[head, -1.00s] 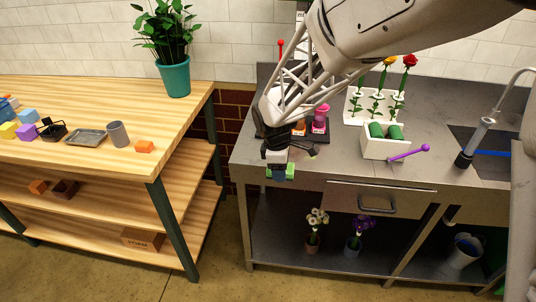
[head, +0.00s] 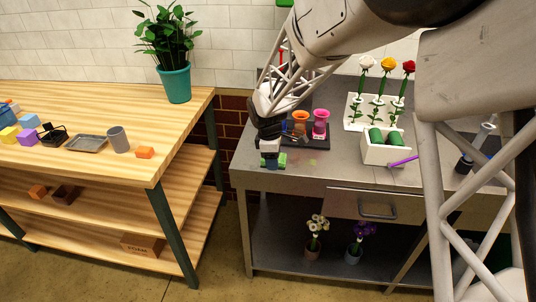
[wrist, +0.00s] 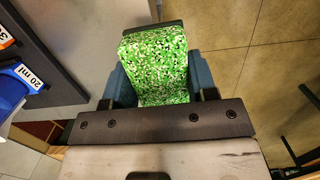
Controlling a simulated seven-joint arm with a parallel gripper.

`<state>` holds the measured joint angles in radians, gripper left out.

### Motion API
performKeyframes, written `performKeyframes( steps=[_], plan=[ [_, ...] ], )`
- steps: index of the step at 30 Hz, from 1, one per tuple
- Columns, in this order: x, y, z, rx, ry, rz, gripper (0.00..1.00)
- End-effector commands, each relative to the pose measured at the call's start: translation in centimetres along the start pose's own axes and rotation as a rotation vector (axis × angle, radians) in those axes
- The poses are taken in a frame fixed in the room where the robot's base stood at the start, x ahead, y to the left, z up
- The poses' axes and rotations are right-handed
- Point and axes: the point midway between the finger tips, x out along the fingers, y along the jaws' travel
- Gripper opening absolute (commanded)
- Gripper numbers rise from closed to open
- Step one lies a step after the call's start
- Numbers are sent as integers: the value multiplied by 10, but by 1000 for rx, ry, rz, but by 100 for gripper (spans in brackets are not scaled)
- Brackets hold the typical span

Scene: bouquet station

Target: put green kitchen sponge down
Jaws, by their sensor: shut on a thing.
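The green kitchen sponge (wrist: 155,62) is speckled green and white and sits between the two blue fingers of my gripper (wrist: 158,85) in the wrist view. In the head view my gripper (head: 272,160) is at the left front part of the grey counter (head: 335,172), with a bit of the green sponge (head: 282,160) showing beside the fingers. My gripper is shut on the sponge. I cannot tell whether the sponge touches the counter.
A dark tray with an orange cup (head: 300,122) and a pink cup (head: 320,122) stands just behind my gripper. A white box with green rolls (head: 384,152) and a rack of roses (head: 374,112) stand to the right. A wooden table (head: 180,125) lies left across a gap.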

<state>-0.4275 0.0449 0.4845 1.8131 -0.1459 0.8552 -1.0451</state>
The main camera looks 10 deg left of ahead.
Motion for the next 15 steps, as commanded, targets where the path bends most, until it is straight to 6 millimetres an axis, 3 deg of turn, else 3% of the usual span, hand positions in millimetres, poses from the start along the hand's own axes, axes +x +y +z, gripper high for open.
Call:
performKeyframes(
  steps=[15],
  plan=[
    [3, 62, -26, 1, 0, 0, 27]
  ],
)
